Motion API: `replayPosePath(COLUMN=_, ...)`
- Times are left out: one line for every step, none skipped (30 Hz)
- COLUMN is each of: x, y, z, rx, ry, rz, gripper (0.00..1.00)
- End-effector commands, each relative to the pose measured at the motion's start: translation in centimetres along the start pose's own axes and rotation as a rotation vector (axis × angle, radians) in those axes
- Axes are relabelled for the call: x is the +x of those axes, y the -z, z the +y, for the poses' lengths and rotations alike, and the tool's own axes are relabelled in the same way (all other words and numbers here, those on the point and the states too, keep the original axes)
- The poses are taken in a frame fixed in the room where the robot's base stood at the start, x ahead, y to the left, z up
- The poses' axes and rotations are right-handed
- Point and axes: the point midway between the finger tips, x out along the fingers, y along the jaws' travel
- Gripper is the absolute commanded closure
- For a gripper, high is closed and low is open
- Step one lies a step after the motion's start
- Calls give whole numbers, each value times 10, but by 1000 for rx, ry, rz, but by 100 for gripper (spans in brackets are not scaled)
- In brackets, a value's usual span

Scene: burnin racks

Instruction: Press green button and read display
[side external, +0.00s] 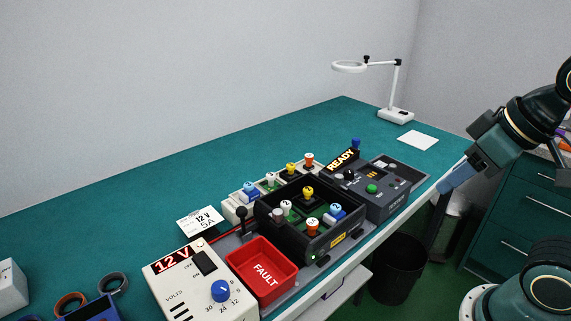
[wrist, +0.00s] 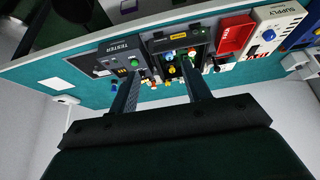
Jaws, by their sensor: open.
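The dark grey tester box (side external: 385,205) stands at the right end of the row of equipment on the teal bench. Its green button (side external: 372,188) is on the top panel, and its raised display (side external: 341,160) reads READY. In the wrist view the tester (wrist: 112,55) appears upside down, with the green button (wrist: 134,62) near the tip of the left finger. My gripper (side external: 442,187) is to the right of the tester in the side view, apart from it. In the wrist view my gripper (wrist: 160,78) has its two fingers spread, with nothing held between them.
A black rack (side external: 268,222) with coloured-top parts sits left of the tester. Further left are a red FAULT bin (side external: 262,268) and a supply (side external: 190,285) showing 12 V. A card (side external: 200,221) reads 12 V 5A. A lamp (side external: 395,113) stands behind; the bench's back is clear.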

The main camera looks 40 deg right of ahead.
Motion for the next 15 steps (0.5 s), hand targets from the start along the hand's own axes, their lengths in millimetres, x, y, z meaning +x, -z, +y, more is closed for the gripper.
replayPosePath(x=0, y=0, z=0, rx=0, ry=0, rz=0, gripper=60)
replayPosePath(x=0, y=0, z=0, rx=0, ry=0, rz=0, gripper=66)
replayPosePath(x=0, y=0, z=0, rx=0, ry=0, rz=0, gripper=73)
replayPosePath(x=0, y=0, z=0, rx=0, ry=0, rz=0, gripper=79)
replayPosePath(x=0, y=0, z=0, rx=0, ry=0, rz=0, gripper=85)
replayPosePath(x=0, y=0, z=0, rx=0, ry=0, rz=0, gripper=93)
replayPosePath(x=0, y=0, z=0, rx=0, ry=0, rz=0, gripper=99)
replayPosePath(x=0, y=0, z=0, rx=0, ry=0, rz=0, gripper=100)
replayPosePath(x=0, y=0, z=0, rx=0, ry=0, rz=0, gripper=100)
replayPosePath(x=0, y=0, z=0, rx=0, ry=0, rz=0, gripper=100)
replayPosePath(x=0, y=0, z=0, rx=0, ry=0, rz=0, gripper=100)
replayPosePath(x=0, y=0, z=0, rx=0, ry=0, rz=0, gripper=100)
replayPosePath(x=0, y=0, z=0, rx=0, ry=0, rz=0, gripper=100)
replayPosePath(x=0, y=0, z=0, rx=0, ry=0, rz=0, gripper=100)
replayPosePath(x=0, y=0, z=0, rx=0, ry=0, rz=0, gripper=100)
